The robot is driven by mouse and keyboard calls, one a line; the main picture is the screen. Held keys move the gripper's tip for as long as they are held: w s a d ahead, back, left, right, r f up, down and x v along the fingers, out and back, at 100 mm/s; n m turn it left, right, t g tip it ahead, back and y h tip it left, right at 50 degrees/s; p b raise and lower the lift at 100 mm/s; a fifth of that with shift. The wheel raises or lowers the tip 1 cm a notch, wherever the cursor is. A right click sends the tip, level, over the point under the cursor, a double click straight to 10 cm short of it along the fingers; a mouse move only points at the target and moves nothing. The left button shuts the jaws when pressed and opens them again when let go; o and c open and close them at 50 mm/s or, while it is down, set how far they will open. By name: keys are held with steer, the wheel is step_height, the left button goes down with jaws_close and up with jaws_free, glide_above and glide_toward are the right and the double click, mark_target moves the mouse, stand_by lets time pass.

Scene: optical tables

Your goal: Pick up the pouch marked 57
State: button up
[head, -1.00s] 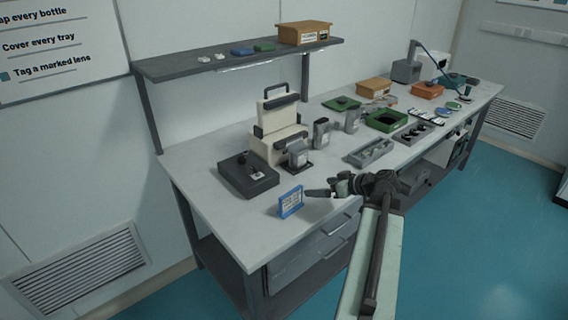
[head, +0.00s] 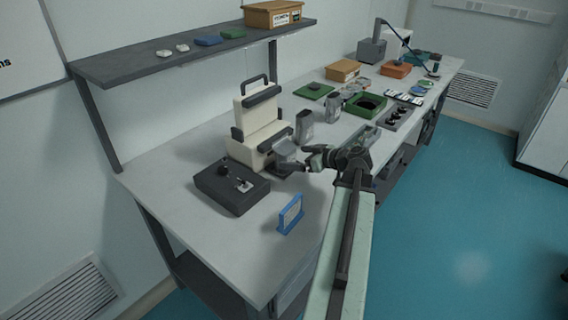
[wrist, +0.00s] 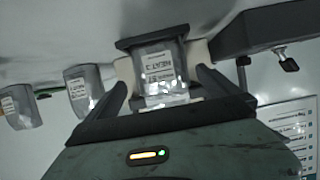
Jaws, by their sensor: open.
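Several grey pouches with white labels stand on the bench. The nearest pouch (head: 285,149) is by the front of the cream machine; in the wrist view this pouch (wrist: 163,68) lies between my fingers, apparently in a dark holder. I cannot read 57 on any label. A second pouch (head: 305,127) and a third pouch (head: 332,108) stand farther along; the wrist view shows two pouches (wrist: 83,92) (wrist: 20,106) to the left. My gripper (head: 306,159) is open, its fingers reaching around the nearest pouch; contact cannot be told.
A dark box with a knob (head: 231,188) and a blue framed sign (head: 290,214) are on the near bench. The cream machine (head: 258,125) stands behind the pouch. A green tray (head: 366,105) is farther right. The bench's near left corner is clear.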

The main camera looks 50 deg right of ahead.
mark_target(291, 157)
steer(key=shift+w+f, duration=0.25)
steer(key=shift+w, duration=0.3)
steer(key=b+x, duration=0.2)
steer(key=x, duration=0.3)
steer(key=shift+s+a, duration=0.1)
steer(key=c, duration=1.7)
